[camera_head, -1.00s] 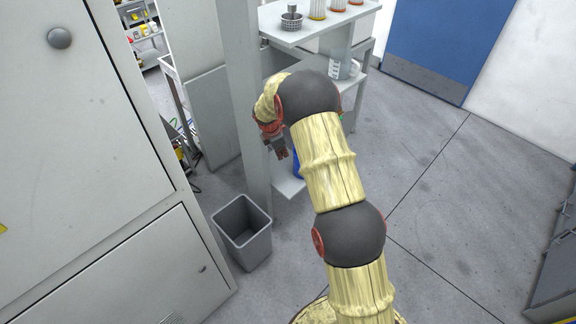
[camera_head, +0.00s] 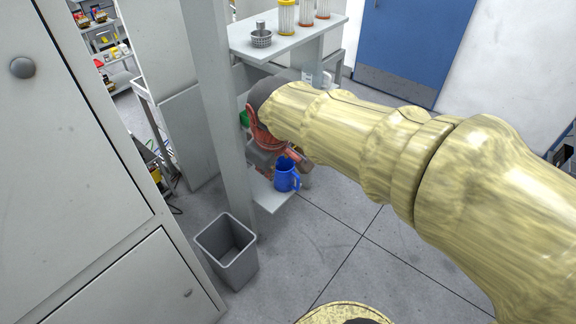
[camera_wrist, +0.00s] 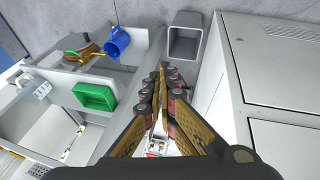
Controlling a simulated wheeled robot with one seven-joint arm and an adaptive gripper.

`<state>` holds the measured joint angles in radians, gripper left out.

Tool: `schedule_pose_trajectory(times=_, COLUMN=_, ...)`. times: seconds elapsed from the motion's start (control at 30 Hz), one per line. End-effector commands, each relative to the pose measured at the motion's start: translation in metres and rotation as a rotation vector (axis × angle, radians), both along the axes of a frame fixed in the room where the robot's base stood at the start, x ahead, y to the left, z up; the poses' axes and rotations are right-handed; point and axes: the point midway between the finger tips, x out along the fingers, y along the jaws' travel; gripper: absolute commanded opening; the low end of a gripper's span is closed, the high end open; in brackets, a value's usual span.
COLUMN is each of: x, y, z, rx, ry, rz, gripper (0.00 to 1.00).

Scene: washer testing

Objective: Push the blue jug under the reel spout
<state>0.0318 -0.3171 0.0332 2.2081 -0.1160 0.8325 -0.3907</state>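The blue jug (camera_head: 286,175) stands upright on a low grey shelf in the head view, its handle to the right. In the wrist view the jug (camera_wrist: 117,42) is at the upper left, close beside a copper-coloured reel (camera_wrist: 82,52). A yellow part, perhaps the spout, shows at the reel (camera_wrist: 93,54); I cannot tell whether the jug lies under it. My gripper (camera_wrist: 167,68) is empty, its fingertips nearly together, to the right of the jug and apart from it in the picture. In the head view my arm and wrist hide much of the reel area.
A grey bin (camera_head: 227,250) stands on the floor in front of the shelf unit, near a grey post (camera_head: 222,120). A green tray (camera_wrist: 95,96) is below the jug in the wrist view. A large cabinet (camera_head: 70,130) fills the left. The floor at right is open.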

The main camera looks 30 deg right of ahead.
Motion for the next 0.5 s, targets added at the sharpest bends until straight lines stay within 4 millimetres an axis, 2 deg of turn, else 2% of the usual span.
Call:
schedule_pose_trajectory(times=0.03, x=-0.02, y=0.005, z=0.006, rx=0.029, ry=-0.023, rz=-0.04, gripper=0.0)
schedule_pose_trajectory(times=0.2, x=-0.08, y=0.02, z=0.01, rx=0.135, ry=-0.077, rz=-0.185, gripper=0.0)
schedule_pose_trajectory(times=0.33, x=-0.113, y=0.028, z=0.006, rx=0.203, ry=-0.105, rz=-0.273, gripper=0.0)
schedule_pose_trajectory(times=0.5, x=-0.138, y=0.034, z=0.001, rx=0.259, ry=-0.122, rz=-0.34, gripper=0.0)
